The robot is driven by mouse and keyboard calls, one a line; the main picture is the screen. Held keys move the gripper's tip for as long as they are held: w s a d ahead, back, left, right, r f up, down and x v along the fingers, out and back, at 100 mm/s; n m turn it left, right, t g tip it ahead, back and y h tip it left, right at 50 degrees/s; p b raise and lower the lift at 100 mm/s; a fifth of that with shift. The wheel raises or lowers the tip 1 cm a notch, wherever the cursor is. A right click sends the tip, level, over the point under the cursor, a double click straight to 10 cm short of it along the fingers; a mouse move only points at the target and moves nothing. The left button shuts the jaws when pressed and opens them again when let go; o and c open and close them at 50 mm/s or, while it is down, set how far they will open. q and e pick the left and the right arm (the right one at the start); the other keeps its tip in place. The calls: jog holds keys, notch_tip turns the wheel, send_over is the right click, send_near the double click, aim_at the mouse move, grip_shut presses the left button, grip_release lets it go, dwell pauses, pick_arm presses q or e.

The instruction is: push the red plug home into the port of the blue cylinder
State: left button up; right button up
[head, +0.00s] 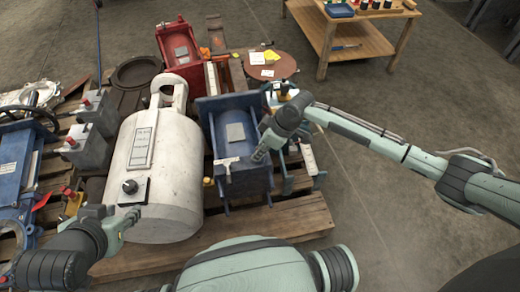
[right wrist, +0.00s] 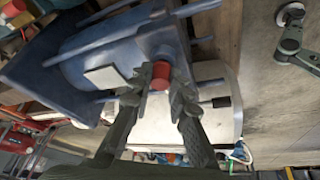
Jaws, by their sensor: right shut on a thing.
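The blue cylinder (head: 232,125) lies in its blue frame on the pallet, and its body also fills the upper left of the right wrist view (right wrist: 98,50). The red plug (right wrist: 161,73) is between the fingertips of my right gripper (right wrist: 161,90), which is shut on it. The plug's far end is at the blue port (right wrist: 163,48) on the cylinder's end; how deep it sits cannot be told. In the head view my right gripper (head: 261,153) is at the cylinder's near end and hides the plug. My left gripper (head: 132,217) is beside the white tank; its jaw opening is unclear.
The large white tank (head: 172,185) stands left of the blue cylinder on the wooden pallet (head: 285,222). A red cylinder unit (head: 180,50) is behind. Grey valve blocks (head: 86,146) are at the left. A wooden table (head: 345,38) is at the back right; the floor right of the pallet is clear.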

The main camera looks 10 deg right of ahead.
jog(key=shift+o, duration=0.2)
jog(key=shift+s+f+b, duration=0.3)
jog(key=shift+f, duration=0.55)
jog(key=shift+c, duration=0.8)
jog(key=o, duration=1)
jog(key=shift+w+f, duration=0.1)
jog(key=shift+f, duration=0.15)
jog(key=shift+o, duration=0.2)
jog(key=shift+r, duration=0.1)
jog(key=shift+d+r, duration=0.1)
jog(key=shift+d, duration=0.05)
jog(key=shift+d+r, duration=0.1)
jog(key=shift+r, duration=0.15)
jog(key=v, duration=1.1)
jog(key=shift+r, duration=0.35)
